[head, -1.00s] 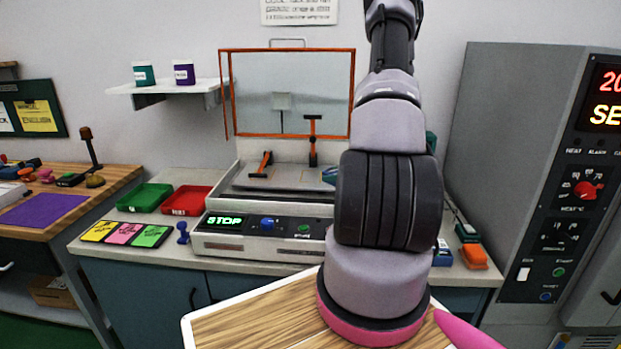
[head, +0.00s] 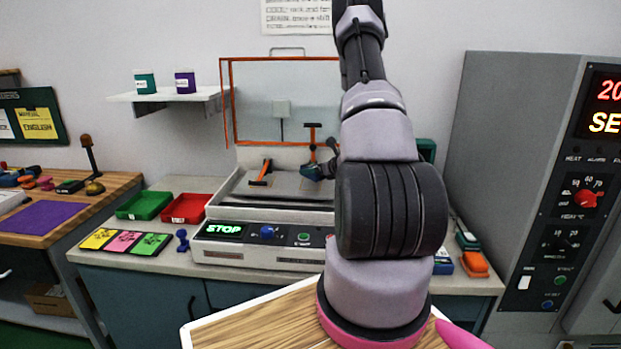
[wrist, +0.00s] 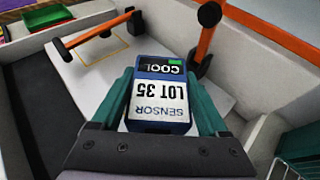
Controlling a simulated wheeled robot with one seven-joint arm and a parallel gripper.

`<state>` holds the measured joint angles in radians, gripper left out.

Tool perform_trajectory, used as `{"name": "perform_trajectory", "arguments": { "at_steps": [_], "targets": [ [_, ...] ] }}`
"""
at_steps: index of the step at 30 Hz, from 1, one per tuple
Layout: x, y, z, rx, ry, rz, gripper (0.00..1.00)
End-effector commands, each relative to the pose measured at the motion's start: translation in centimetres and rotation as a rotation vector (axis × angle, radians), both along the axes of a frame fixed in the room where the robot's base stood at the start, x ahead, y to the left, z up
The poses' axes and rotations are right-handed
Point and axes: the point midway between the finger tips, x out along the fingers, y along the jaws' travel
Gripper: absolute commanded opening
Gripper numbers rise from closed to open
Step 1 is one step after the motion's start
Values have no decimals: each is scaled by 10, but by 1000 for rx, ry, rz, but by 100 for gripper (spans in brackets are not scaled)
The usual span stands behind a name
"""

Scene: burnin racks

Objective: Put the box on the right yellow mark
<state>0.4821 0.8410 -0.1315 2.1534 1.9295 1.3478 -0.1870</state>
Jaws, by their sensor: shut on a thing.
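The blue box with a white "SENSOR LOT 35" label and a dark "COOL" strip (wrist: 160,95) is between the teal fingers of my gripper (wrist: 163,88) in the wrist view. My gripper is shut on it, above the light plate inside the grey machine. In the head view my gripper (head: 318,172) is over the right part of the machine bed; the box is hard to make out there. A thin yellowish outline (wrist: 95,50) shows on the plate to the left of the box. I see no right yellow mark; the box and fingers cover part of the plate.
An orange-handled clamp (wrist: 100,33) stands left of the box, and another upright one (wrist: 205,48) stands close at its right. The machine's walls (wrist: 270,45) surround the bed. An orange-framed clear lid (head: 228,100) is raised behind. Green (head: 145,203) and red trays (head: 187,208) lie left.

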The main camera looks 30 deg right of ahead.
Motion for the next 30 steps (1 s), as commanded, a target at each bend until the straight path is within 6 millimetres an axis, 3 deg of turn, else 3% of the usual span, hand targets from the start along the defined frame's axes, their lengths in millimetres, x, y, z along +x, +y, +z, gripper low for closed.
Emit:
{"name": "perform_trajectory", "arguments": {
  "at_steps": [6, 12, 23, 24, 25, 26, 30],
  "targets": [
    [19, 4, -1, 0, -1, 1, 11],
    [16, 3, -34, 2, 0, -1, 11],
    [16, 3, -37, 0, -1, 0, 11],
    [16, 3, -38, 0, -1, 0, 85],
    [16, 3, -38, 0, -1, 0, 96],
    [16, 3, -38, 0, -1, 0, 100],
    [16, 3, -37, 0, -1, 0, 100]
  ]
}}
